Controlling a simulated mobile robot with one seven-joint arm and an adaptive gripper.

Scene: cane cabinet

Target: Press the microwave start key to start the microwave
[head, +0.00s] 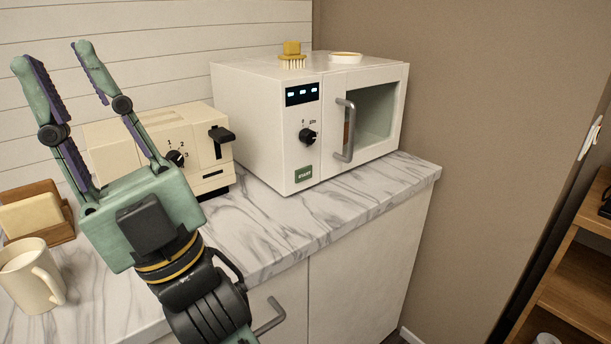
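The white microwave (262,130) stands on the marble counter, right of centre, with its door shut. Its green start key (303,174) is low on the front panel, below a black knob (308,136) and a lit display (302,94). My gripper (49,50) is at the left, raised and pointing up, with its two fingers spread apart and nothing between them. It is well to the left of the start key and does not touch the microwave. The start key is in plain view.
A cream toaster (205,150) stands behind my gripper, left of the microwave. A mug (30,274) and a bread holder (62,236) are at the far left. A brush (292,54) and a small dish (345,58) sit on the microwave. Counter (275,229) before the microwave is clear.

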